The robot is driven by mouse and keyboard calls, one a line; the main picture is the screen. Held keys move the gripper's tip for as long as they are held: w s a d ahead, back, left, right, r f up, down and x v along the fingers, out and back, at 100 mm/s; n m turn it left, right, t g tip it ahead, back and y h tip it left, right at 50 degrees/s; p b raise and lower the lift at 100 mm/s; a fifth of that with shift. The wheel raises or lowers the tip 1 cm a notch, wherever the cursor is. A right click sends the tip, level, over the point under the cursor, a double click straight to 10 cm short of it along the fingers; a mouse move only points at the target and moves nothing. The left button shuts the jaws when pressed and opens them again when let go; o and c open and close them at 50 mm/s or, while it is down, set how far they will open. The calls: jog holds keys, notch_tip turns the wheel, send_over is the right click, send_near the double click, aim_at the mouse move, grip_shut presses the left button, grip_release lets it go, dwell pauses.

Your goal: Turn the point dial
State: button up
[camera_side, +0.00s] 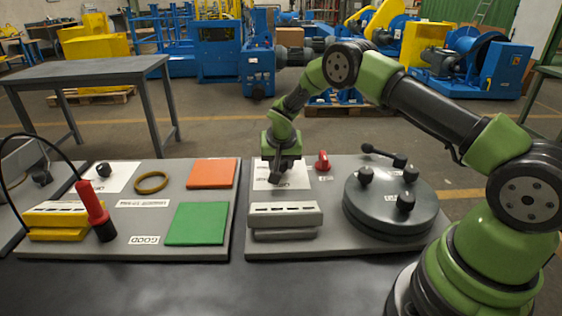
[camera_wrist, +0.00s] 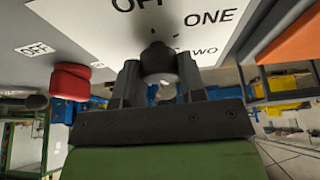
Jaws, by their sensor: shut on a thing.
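The point dial is a dark knob (camera_wrist: 158,62) on a white plate (camera_wrist: 105,28) in the wrist view. Words reading ONE, TWO and a partly cut-off OFF are printed around it. My gripper (camera_wrist: 160,78) is shut on the knob, one finger on each side. In the side view my gripper (camera_side: 281,174) points down onto the white plate (camera_side: 262,183) on the right-hand board and hides most of the knob. Which mark the dial points to is hard to tell.
A red switch (camera_side: 322,161) stands close to the right of the plate. A grey slotted block (camera_side: 285,215) lies in front, and a dark round turntable with knobs (camera_side: 390,212) at right. The left board holds a green square (camera_side: 197,223) and an orange square (camera_side: 212,173).

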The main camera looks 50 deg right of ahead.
jog(key=shift+m+g+h, duration=0.4)
jog(key=shift+m, duration=1.1)
jog(key=o, duration=0.9)
jog(key=shift+o, duration=0.2)
jog(key=v, duration=1)
